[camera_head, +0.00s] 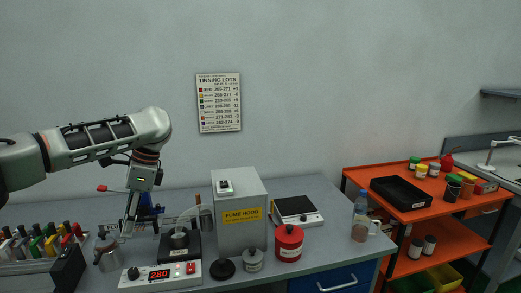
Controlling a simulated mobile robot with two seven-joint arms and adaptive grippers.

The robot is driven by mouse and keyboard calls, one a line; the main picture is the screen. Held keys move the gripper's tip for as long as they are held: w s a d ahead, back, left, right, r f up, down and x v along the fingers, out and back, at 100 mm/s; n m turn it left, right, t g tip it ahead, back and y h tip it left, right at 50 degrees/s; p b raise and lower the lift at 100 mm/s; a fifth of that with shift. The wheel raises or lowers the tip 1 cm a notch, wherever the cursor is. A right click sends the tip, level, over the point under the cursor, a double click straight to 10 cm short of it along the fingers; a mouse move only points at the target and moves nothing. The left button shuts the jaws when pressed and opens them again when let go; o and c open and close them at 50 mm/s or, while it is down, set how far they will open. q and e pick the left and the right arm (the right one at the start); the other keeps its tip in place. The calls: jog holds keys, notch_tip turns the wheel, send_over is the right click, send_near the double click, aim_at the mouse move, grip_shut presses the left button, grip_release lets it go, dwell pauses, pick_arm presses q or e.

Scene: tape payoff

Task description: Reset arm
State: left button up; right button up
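My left arm comes in from the left, and its gripper (127,235) points down over the left part of the bench (310,192). The fingers look close together from this angle, and I cannot tell whether they are open or shut. A blue piece of equipment (148,213) is partly hidden behind the fingers. My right gripper is not in view.
A controller with a red display (160,274), a grey fume hood box (240,212), a red canister (289,243) and a scale (297,211) stand on the bench. A rack of coloured-handled tools (40,245) is at left. An orange cart (440,208) stands at right.

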pick_arm(q)
jog(key=s+d+f+m+h, duration=0.1)
jog(key=s+d+f+h, duration=0.15)
jog(key=d+f, duration=0.8)
jog(key=s+d+f+h, duration=0.1)
jog(key=s+d+f, duration=0.3)
jog(key=d+f, duration=0.7)
jog(key=s+d+f+n+t+h, duration=0.2)
jog(key=s+d+f+h, duration=0.25)
jog(key=d+f, duration=0.3)
jog(key=s+d+f+n+t+h, duration=0.25)
jog(key=s+d+f, duration=0.25)
jog(key=d+f, duration=0.3)
jog(key=s+a+f+n+t+y, duration=0.1)
jog(key=s+a, duration=0.3)
jog(key=a, duration=0.4)
jog(key=s+a+f+n+t+y, duration=0.2)
jog(key=s+a+t, duration=0.2)
jog(key=a, duration=0.5)
jog(key=s+a+f+n+t+y, duration=0.1)
jog(key=s+a+f+n+t, duration=0.1)
jog(key=a, duration=0.7)
jog(key=s+t, duration=0.1)
jog(key=s, duration=0.1)
jog(key=shift+s+f+n, duration=0.15)
jog(key=shift+s+n, duration=0.2)
jog(key=shift+s, duration=0.05)
